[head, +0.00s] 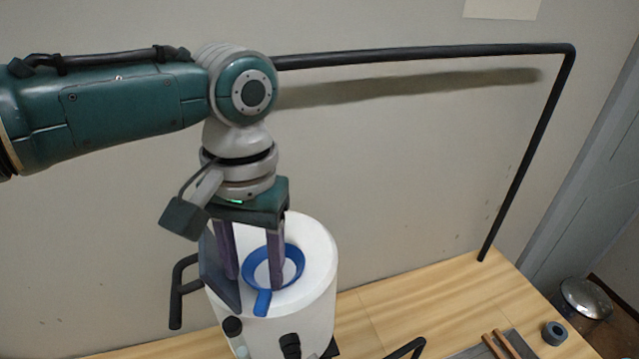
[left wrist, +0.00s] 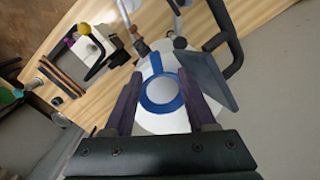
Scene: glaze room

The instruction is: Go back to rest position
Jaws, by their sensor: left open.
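My left gripper (head: 251,280) points down over a white cylindrical container (head: 312,290), its two purple fingers apart and empty. A blue ring with a short handle (head: 265,302) lies on the container's top, close to the fingertips. In the left wrist view the blue ring (left wrist: 162,108) shows between the fingers (left wrist: 160,92); whether they touch it I cannot tell. The right gripper is in neither view.
A dark flat plate (head: 217,268) stands beside the left finger, and a black handle (head: 176,290) is left of the container. A black pipe frame (head: 528,128) rises from the wooden table (head: 440,292). A grey ring (head: 555,332) and wooden sticks (head: 498,346) lie at right.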

